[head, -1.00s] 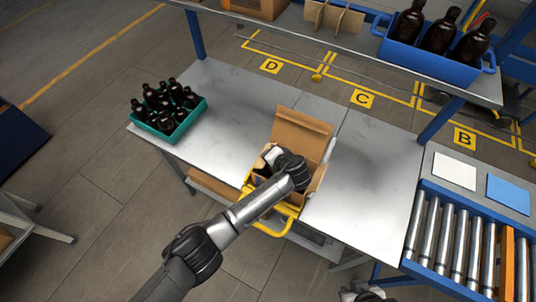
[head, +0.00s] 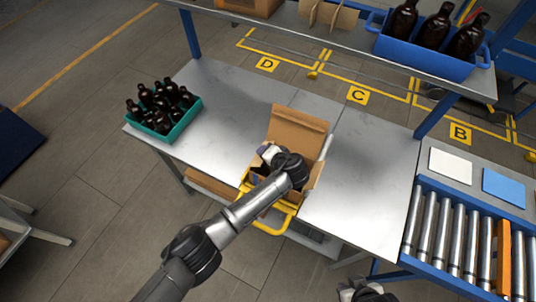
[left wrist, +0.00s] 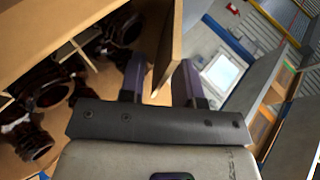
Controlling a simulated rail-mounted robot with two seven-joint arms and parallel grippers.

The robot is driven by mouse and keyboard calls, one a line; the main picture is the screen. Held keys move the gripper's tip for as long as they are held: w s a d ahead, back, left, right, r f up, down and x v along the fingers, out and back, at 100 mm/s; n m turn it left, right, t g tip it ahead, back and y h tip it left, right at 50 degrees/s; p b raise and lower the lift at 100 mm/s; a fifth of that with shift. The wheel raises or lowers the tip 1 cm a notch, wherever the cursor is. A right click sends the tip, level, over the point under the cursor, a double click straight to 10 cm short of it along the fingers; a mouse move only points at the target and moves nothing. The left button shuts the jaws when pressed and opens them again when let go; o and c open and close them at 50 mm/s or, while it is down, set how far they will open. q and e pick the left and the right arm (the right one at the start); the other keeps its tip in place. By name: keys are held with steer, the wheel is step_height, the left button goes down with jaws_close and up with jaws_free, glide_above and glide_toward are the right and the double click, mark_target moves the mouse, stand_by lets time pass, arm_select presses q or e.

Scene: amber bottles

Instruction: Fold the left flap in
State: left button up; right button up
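The open cardboard box (head: 318,172) sits at the front of the steel table in a yellow frame (head: 285,222), its large back flap (head: 297,130) standing up. My left arm covers much of it in the head view. My left gripper (left wrist: 165,80) is open at the box. In the left wrist view, an upright cardboard flap (left wrist: 168,55) stands between its two fingers, with a visible gap on the left; contact is unclear. Dark bottles (left wrist: 55,90) and a divider (left wrist: 72,45) show inside the box. My right gripper (head: 366,292) is at the bottom edge, partly cut off.
A green crate (head: 180,128) of several amber bottles stands on the table's left. A shelf above holds a blue bin (head: 425,58) with bottles and cardboard dividers (head: 328,15). A roller conveyor (head: 455,240) lies at right. The table (head: 365,180) right of the box is clear.

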arm_select(q)
steer(key=v, duration=1.4)
steer(key=shift+p, duration=0.4)
steer(key=shift+f, duration=0.15)
